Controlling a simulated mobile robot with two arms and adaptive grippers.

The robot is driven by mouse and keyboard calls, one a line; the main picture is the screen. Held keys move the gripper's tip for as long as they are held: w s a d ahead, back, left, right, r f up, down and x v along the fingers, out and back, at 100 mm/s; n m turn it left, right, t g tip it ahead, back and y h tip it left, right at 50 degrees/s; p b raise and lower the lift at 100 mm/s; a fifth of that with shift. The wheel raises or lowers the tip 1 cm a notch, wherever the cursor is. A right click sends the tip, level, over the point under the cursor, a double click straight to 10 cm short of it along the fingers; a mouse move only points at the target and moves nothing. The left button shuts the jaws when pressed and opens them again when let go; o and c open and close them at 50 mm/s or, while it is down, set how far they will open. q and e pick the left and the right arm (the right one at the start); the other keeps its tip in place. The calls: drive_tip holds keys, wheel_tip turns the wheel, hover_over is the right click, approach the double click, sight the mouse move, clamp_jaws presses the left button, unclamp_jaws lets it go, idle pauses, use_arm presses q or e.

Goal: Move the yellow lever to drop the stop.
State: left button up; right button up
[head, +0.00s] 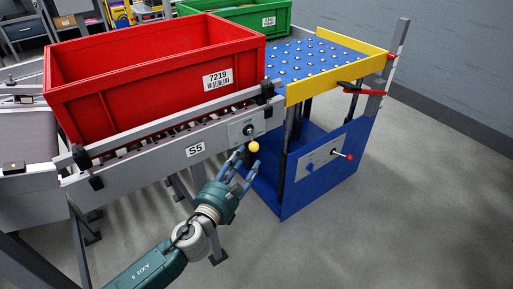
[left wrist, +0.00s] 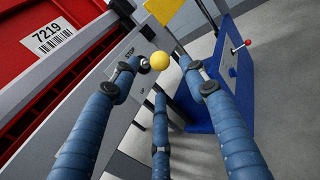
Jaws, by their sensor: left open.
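The yellow lever's ball knob (head: 254,147) sticks out from a grey plate (head: 243,128) at the right end of the roller conveyor's side rail. In the left wrist view the knob (left wrist: 160,61) shows between the fingertips, in front of a plate marked STOP (left wrist: 125,58). My left gripper (head: 246,160) is open just below and left of the knob in the head view, its blue fingers spread near it. I cannot tell whether any finger touches it. The stop itself cannot be made out. My right gripper is not in view.
A red crate (head: 150,85) labelled 7219 stands on the conveyor (head: 195,143) marked S5. To its right is a blue lift table (head: 320,165) with a ball-studded top, yellow edges and a red-knobbed lever (head: 349,156). A green crate (head: 272,15) stands behind. The right floor is clear.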

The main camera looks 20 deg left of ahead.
sight(254, 147)
use_arm(q)
drive_tip(key=w, duration=0.5)
drive_tip(key=w+d, duration=0.1)
drive_tip(key=w, duration=0.1)
drive_tip(key=shift+w+f, duration=0.1)
drive_tip(key=shift+w, duration=0.3)
drive_tip(key=shift+c, duration=0.5)
clamp_jaws()
